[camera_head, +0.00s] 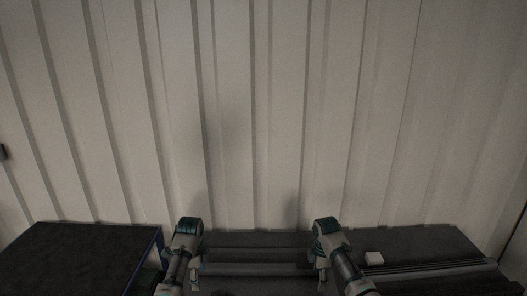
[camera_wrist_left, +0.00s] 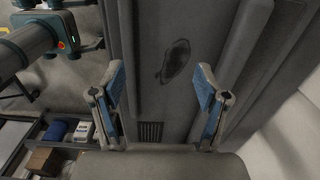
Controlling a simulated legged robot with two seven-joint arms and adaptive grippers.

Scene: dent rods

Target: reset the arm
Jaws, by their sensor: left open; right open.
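In the head view my left arm comes up from the bottom, with the left gripper (camera_head: 194,279) low over the dark bench, its fingers small and dim. In the left wrist view the left gripper (camera_wrist_left: 160,105) is open and empty, with its blue-padded fingers wide apart. Behind them lies a grey ribbed surface with a dark oval patch (camera_wrist_left: 175,61). My right arm stands to the right in the head view, with the right gripper (camera_head: 322,276) hanging at its left side. I see nothing held in the right gripper.
A dark bench (camera_head: 420,243) runs along a ribbed pale wall (camera_head: 280,110). A small white block (camera_head: 374,258) sits right of my right arm. A dark-topped unit with a blue edge (camera_head: 80,255) stands at left. The wrist view shows an open drawer (camera_wrist_left: 50,140) with several items.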

